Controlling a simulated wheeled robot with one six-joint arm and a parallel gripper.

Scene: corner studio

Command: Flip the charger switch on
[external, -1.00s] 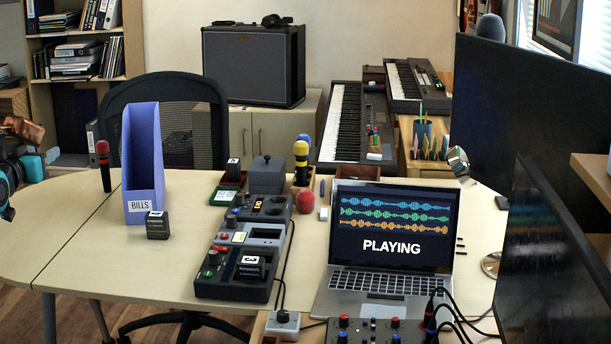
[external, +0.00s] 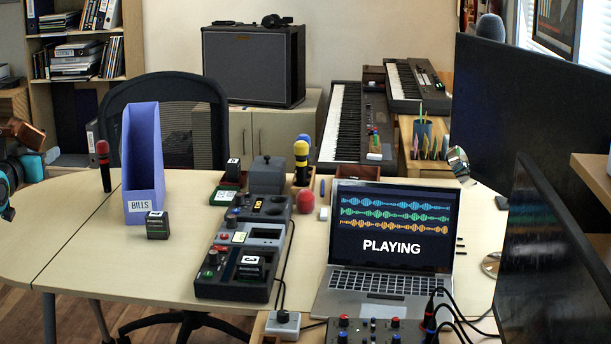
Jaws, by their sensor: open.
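The charger (external: 208,290) appears to be the dark unit at the front of the desk, left of the laptop. A cable runs from the unit to a small pale box with a rounded knob (external: 283,317) at the desk's front. Which part is the charger's switch, and its position, is too small to tell. Part of my arm shows at the left edge; my gripper is not visible.
A similar black block (external: 158,226) stands by the purple BILLS file holder (external: 143,165). The laptop (external: 385,285) stands right of the charger, with a mixer (external: 368,331) in front. A red-topped microphone (external: 103,165) stands at left.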

